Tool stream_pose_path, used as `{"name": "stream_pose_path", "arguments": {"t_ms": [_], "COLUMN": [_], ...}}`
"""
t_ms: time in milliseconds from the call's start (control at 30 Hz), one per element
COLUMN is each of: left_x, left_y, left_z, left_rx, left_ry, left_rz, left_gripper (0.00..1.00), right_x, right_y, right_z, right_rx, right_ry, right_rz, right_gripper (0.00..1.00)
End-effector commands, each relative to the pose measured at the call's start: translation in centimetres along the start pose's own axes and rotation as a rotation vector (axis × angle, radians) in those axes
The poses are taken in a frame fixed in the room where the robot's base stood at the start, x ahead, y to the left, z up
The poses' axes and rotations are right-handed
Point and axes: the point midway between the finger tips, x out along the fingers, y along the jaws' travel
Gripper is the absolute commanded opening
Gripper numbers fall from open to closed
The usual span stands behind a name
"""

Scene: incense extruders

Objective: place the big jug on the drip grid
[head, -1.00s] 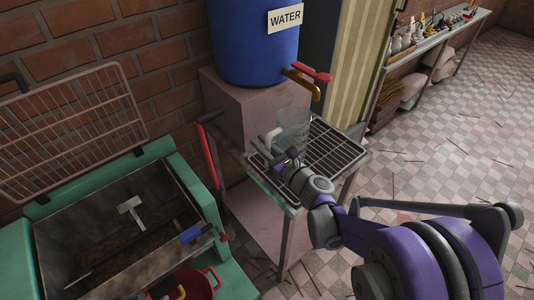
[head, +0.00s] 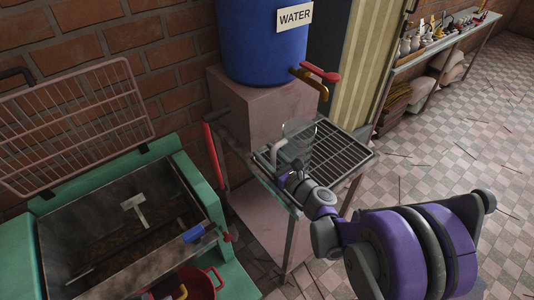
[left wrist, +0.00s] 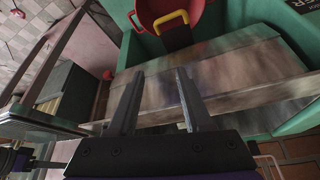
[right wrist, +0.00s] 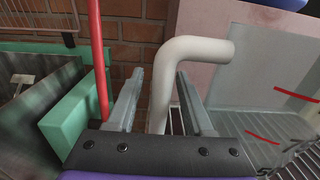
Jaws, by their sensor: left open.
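The big jug (head: 299,140) is clear, with a pale handle. It is over the back left part of the drip grid (head: 345,158), near the tap, and looks set down on it, though its base is partly hidden. In the right wrist view the thick handle (right wrist: 165,95) passes between the fingers of my right gripper (right wrist: 162,95), with a gap at the left finger. The jug's wall (right wrist: 265,110) with red marks is at the right. My left gripper (left wrist: 160,95) is open and empty over the green cabinet's area.
A blue water barrel (head: 262,40) with a red-handled tap (head: 318,77) stands on a pink block (head: 255,108) behind the grid. A green open bin (head: 190,190) with a raised rack (head: 75,125) is at the left. A red pot (head: 197,283) is in front.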

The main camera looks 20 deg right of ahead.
Motion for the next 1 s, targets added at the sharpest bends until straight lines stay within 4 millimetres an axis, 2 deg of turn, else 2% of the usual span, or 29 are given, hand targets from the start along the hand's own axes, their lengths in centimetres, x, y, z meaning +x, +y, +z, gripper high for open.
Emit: {"name": "stream_pose_path", "arguments": {"t_ms": [333, 467, 800, 1000], "left_x": [-0.5, -0.1, 0.3, 0.4], "left_y": [0.0, 0.0, 0.0, 0.0], "left_z": [-0.3, -0.1, 0.2, 0.2], "left_rx": [0.0, 0.0, 0.0, 0.0], "left_ry": [0.002, 0.001, -0.001, -0.001], "left_rz": [0.0, 0.0, 0.0, 0.0], "left_gripper": [0.5, 0.5, 0.5, 0.5], "right_x": [0.0, -2.2, -9.4, -11.6], "right_y": [0.0, -0.1, -0.1, 0.0], "right_z": [0.7, 0.3, 0.3, 0.4], "right_rx": [0.0, -0.002, -0.001, -0.002], "right_ry": [0.0, 0.001, 0.001, 0.001], "right_rz": [0.0, -0.004, -0.004, -0.001], "right_gripper": [0.51, 0.51, 0.51, 0.51]}}
